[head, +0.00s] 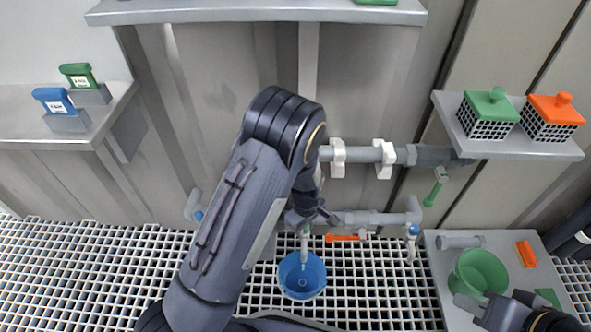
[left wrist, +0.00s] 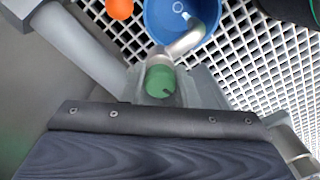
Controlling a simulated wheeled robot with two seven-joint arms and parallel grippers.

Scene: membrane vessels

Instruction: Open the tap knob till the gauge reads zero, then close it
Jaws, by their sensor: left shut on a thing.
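A green tap knob (left wrist: 160,82) sits between the fingers of my left gripper (left wrist: 162,88), which is shut on it. In the head view my left gripper (head: 310,214) is at the lower grey pipe, and my arm hides the knob there. The tap's pale spout (head: 304,245) points down over a blue bucket (head: 302,276) on the grating; the wrist view shows the spout (left wrist: 187,42) too. I cannot make out a gauge or its reading. My right gripper (head: 478,308) is low on the right, near a green bucket (head: 481,274); its finger opening is unclear.
An orange handle (head: 345,238) lies along the lower pipe (head: 370,218), right of the tap. A blue-topped valve (head: 412,240) and a green handle (head: 435,190) hang farther right. A shelf (head: 512,148) holds green and orange baskets. Open grating (head: 90,275) spreads left.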

